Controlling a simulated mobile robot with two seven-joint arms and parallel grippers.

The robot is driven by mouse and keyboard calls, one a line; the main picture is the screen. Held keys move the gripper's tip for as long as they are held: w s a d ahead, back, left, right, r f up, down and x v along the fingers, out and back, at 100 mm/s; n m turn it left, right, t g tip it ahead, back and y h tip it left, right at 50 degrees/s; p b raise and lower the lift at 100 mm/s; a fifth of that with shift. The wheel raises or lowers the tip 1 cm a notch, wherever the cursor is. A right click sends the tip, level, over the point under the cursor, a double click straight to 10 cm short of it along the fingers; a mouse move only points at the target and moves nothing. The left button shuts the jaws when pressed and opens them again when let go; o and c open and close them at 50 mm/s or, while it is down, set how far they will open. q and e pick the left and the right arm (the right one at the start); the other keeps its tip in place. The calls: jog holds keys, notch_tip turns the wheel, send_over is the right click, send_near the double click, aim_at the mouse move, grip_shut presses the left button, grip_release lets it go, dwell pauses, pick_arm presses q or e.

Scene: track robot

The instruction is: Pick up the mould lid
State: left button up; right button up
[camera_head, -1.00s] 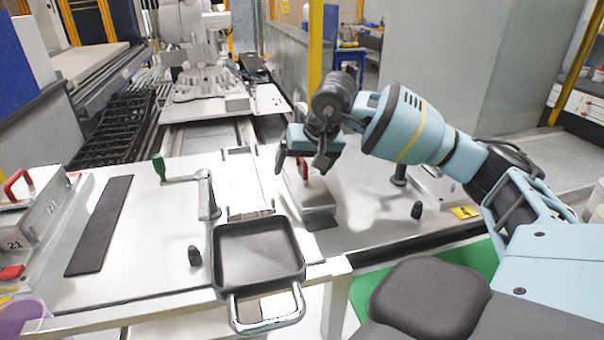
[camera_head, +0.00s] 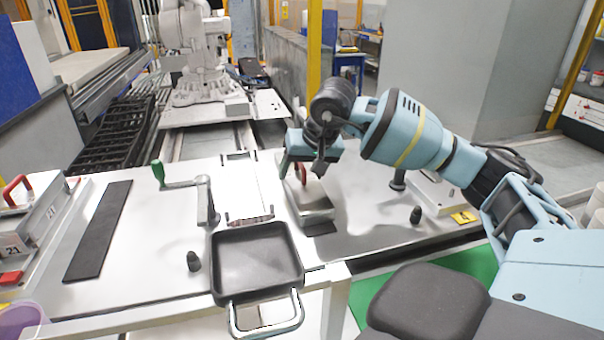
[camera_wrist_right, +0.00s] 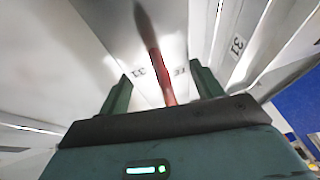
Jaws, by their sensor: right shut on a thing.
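The mould lid (camera_head: 312,201) is a pale metal block with a red handle (camera_head: 301,172) on top. It is at the middle of the white table in the head view. My right gripper (camera_head: 301,166) is over it from above, shut on the red handle. In the right wrist view, the red handle (camera_wrist_right: 160,72) runs between the two green fingers (camera_wrist_right: 163,88), over pale metal faces marked 31. I cannot tell whether the lid is clear of the table. My left gripper is not in view.
A dark square tray (camera_head: 257,264) with a metal handle stands at the front edge. A green-knobbed crank (camera_head: 205,200), a black strip (camera_head: 99,228) and another red-handled mould (camera_head: 33,232) are to the left. A black peg (camera_head: 416,214) stands to the right.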

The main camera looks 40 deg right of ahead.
notch_tip(320, 180, up, 4)
jog(key=shift+f+p, duration=0.1)
jog(key=shift+p, duration=0.7)
jog(key=shift+s+r, duration=0.1)
jog(key=shift+r, duration=0.1)
jog(key=s+a+p, duration=0.1)
jog(key=s+a, duration=0.1)
jog(key=s, duration=0.2)
jog(key=s+a+p, duration=0.1)
jog(key=s+a, duration=0.1)
jog(key=s, duration=0.2)
jog(key=s+a+r+p, duration=0.1)
jog(key=s+a, duration=0.2)
jog(key=s, duration=0.1)
jog(key=shift+s, duration=0.25)
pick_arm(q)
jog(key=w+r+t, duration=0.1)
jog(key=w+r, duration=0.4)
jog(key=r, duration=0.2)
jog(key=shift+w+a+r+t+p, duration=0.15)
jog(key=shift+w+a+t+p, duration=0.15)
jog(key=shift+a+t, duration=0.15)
pick_arm(e)
jog(key=shift+s+a, duration=0.4)
jog(key=shift+s, duration=0.25)
